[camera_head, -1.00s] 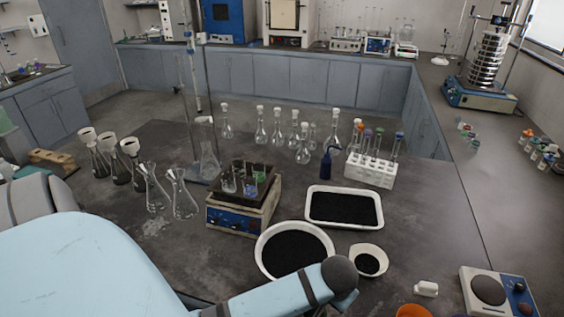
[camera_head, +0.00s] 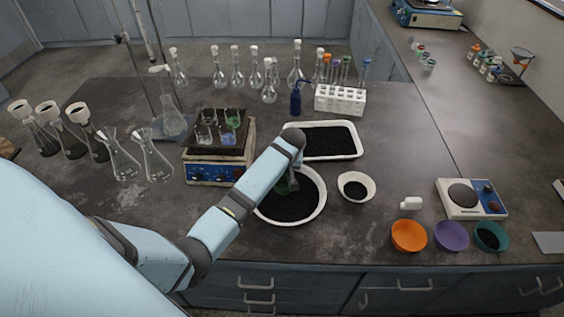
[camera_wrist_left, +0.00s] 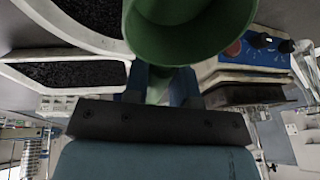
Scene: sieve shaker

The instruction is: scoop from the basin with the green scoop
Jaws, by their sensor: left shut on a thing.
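The basin (camera_head: 322,207) is a white round bowl of black granules in the middle of the table; its rim also shows in the wrist view (camera_wrist_left: 92,40). My left arm reaches over its far left part. The green scoop (camera_head: 285,186) shows as a small patch beside my wrist, low over the granules. In the wrist view the scoop's round green cup (camera_wrist_left: 180,40) fills the top middle. My left gripper (camera_wrist_left: 160,88) is shut on its handle, one blue finger on each side. Whether the scoop touches the granules is hidden. My right gripper is out of view.
A white tray of black granules (camera_head: 357,150) stands behind the basin, a small white bowl (camera_head: 372,191) to its right. A hotplate with small beakers (camera_head: 190,172) stands left. Orange (camera_head: 408,240), purple (camera_head: 451,238) and teal (camera_head: 491,238) bowls are at the front right.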

